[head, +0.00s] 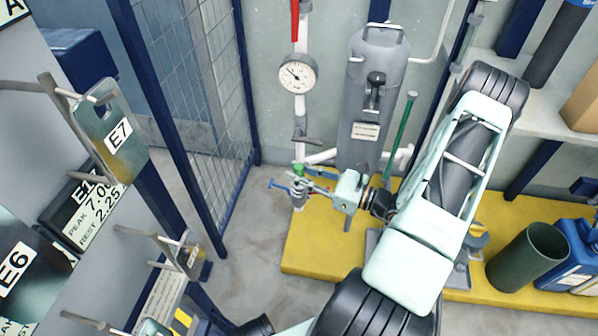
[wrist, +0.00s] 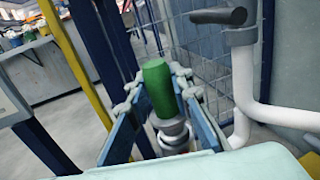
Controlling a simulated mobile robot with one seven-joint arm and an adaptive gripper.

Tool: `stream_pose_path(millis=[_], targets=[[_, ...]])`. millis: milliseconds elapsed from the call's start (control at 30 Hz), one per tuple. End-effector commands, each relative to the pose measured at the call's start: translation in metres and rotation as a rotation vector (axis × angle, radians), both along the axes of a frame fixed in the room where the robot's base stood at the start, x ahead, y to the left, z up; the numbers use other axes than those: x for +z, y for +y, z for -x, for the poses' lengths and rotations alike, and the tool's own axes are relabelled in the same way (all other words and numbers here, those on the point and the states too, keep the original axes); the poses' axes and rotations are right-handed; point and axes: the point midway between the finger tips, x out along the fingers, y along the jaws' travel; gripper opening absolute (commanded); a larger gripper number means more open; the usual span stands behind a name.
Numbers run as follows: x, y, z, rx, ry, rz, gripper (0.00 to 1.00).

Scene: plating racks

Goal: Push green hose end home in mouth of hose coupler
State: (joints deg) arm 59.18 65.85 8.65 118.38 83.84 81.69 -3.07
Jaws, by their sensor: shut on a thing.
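The green hose end (wrist: 158,92) is a short, thick green cylinder between my gripper's fingers in the wrist view. My gripper (wrist: 155,84) is shut on it, one finger on each side. The grey ringed hose coupler (wrist: 174,136) lies directly against the green end's lower edge, in line with it. How deep the end sits in the mouth is hidden. In the head view the green hose end (head: 298,169) shows small at the tip of my gripper (head: 301,181), above the pale coupler (head: 299,199) on the white pipe.
A round gauge (head: 297,73) and a dark valve lever (head: 306,138) are on the white pipe above. A grey tank (head: 372,95) stands to its right. A blue mesh fence (head: 205,110) rises to the left. Yellow flooring (head: 310,250) lies below.

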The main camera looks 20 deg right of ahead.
Motion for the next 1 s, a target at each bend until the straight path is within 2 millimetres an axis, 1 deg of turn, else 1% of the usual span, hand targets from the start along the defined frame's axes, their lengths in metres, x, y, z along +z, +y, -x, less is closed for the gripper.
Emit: stream_pose_path(millis=[1000], targets=[[-0.026, 0.0, 0.0, 0.0, -0.001, 0.0, 0.0]])
